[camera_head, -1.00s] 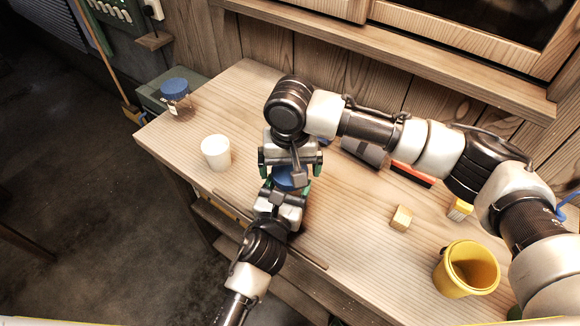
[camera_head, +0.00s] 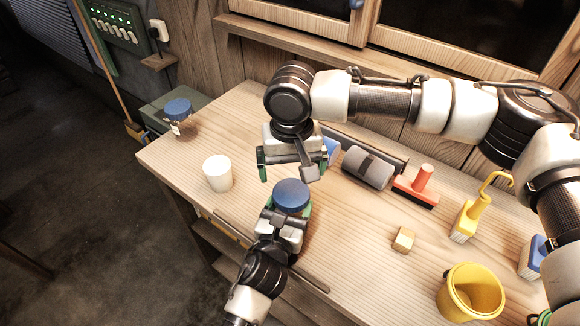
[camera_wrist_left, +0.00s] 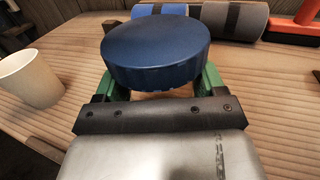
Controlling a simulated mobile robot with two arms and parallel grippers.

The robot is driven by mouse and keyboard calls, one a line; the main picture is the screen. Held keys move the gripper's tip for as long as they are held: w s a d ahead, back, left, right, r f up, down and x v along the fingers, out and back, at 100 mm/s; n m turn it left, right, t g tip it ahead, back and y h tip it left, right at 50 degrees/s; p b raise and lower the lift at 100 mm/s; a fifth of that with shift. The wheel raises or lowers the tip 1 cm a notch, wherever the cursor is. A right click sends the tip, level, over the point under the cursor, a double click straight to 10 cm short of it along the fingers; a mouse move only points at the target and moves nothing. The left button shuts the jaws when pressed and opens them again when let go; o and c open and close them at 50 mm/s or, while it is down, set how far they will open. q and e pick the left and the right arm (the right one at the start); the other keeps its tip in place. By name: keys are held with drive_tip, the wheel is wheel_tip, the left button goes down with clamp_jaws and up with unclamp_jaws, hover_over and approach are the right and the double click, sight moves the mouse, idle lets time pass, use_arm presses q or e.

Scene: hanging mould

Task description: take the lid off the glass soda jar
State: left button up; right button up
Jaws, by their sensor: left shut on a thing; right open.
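A round blue lid (camera_head: 291,194) sits over my left gripper (camera_head: 287,214) near the table's front edge. In the left wrist view the lid (camera_wrist_left: 155,48) is large, with the green fingers below it on either side. The left gripper is shut on the jar under the lid; the clear glass is hardly visible. I cannot tell whether the lid is loose. My right gripper (camera_head: 289,172) is open and empty, pointing down just above and behind the lid, apart from it. Another blue-lidded glass jar (camera_head: 178,117) with a pale label stands at the table's back left.
A white cup (camera_head: 218,173) stands left of the grippers. A grey roll (camera_head: 367,167), a red-handled brush (camera_head: 415,188), a yellow brush (camera_head: 466,222), a wooden block (camera_head: 403,239) and a yellow bucket (camera_head: 470,292) are to the right. The table (camera_head: 345,225) is clear between.

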sight(291, 192)
wheel_tip(291, 192, down, 7)
drive_tip(key=shift+f, duration=0.15)
idle(0.4)
drive_tip(key=c, duration=0.9)
drive_tip(key=o, duration=0.9)
